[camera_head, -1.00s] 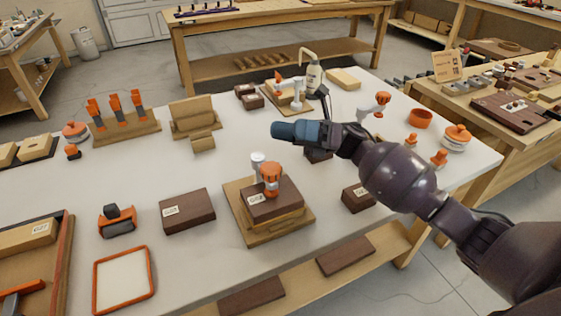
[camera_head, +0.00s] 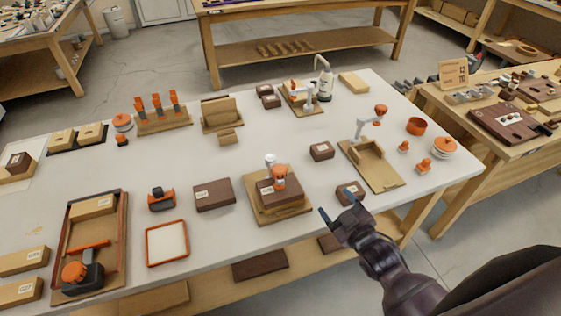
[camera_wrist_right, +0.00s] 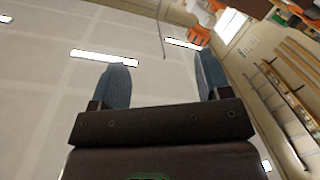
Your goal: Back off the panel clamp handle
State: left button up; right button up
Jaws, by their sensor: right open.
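An orange-handled clamp (camera_head: 279,174) stands at the middle of the bench, over a dark block on a wooden base (camera_head: 262,213). A second clamp with an orange handle (camera_head: 380,110) stands at the right on a wooden fixture (camera_head: 385,178) with no block in it. I cannot tell which one is the panel clamp. My right gripper (camera_head: 338,207) is open and empty near the front edge, right of the middle clamp and apart from it. Its two blue fingers show spread in the wrist view (camera_wrist_right: 163,75). My left gripper is not in view.
A small dark block (camera_head: 350,192) lies just beyond my right gripper. Another dark block (camera_head: 214,194) lies left of the middle clamp. An orange-rimmed tray (camera_head: 167,243) is at the front left. Orange knobs (camera_head: 424,165) stand at the right. Bare bench top lies left of the fixture.

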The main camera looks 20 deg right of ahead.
jog(key=s+a+f+m+g+h, duration=0.1)
jog(key=s+f+m+g, duration=0.1)
jog(key=s+m, duration=0.15)
jog(key=m+t+b, duration=0.3)
send_near(283, 176)
jog(key=w, duration=0.3)
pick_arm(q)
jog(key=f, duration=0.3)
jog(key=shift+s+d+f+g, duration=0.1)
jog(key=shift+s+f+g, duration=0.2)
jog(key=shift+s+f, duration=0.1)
pick_arm(e)
jog(key=w, duration=0.6)
jog(key=w+a, duration=0.1)
jog(key=w, duration=0.2)
jog(key=shift+w, duration=0.15)
jog(key=shift+c, duration=0.3)
jog(key=c, duration=0.9)
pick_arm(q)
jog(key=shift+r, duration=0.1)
pick_arm(e)
jog(key=shift+d, duration=0.1)
jog(key=shift+n+y, duration=0.75)
jog(key=shift+y, duration=0.45)
